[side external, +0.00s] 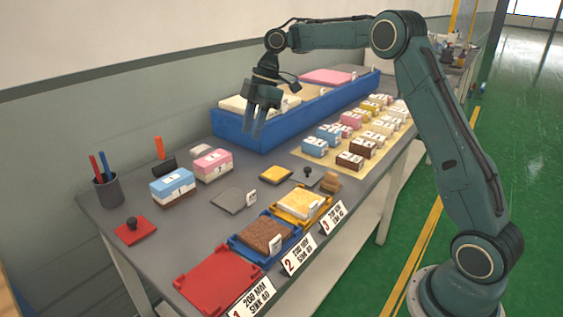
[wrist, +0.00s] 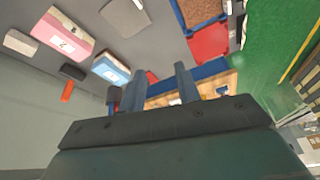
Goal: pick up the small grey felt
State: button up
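A flat dark grey felt piece (side external: 230,201) lies on the table, left of the yellow square, with a small white tag at its right edge. A dark grey flat piece (wrist: 125,14) at the top of the wrist view looks like the same one.
A blue-topped block (side external: 173,187) and pink-topped block (side external: 212,165) stand left of the felt. The blue bin (side external: 290,132) is behind. Coloured trays, including a red one (side external: 217,281), line the front edge. A grey plate with a black knob (side external: 306,177) lies to the right.

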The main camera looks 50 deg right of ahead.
jog(key=w+d+f+n+g, duration=0.1)
jog(key=w+d+f+n, duration=0.2)
jog(key=f, duration=0.6)
jog(key=shift+d+n+y, duration=0.3)
jog(key=shift+d+n, duration=0.1)
jog(key=shift+d, duration=0.6)
jog(key=shift+w+a+f, duration=0.1)
jog(key=shift+a+f, duration=0.05)
jog(key=shift+f, duration=0.05)
send_over(249, 194)
jog(key=d, duration=0.2)
jog(key=shift+w+a+f, duration=0.1)
jog(key=shift+f, duration=1.8)
jog(key=shift+w+f, duration=0.1)
jog(key=shift+f, duration=1.8)
jog(key=shift+x, duration=2.55)
jog(key=shift+s, duration=0.15)
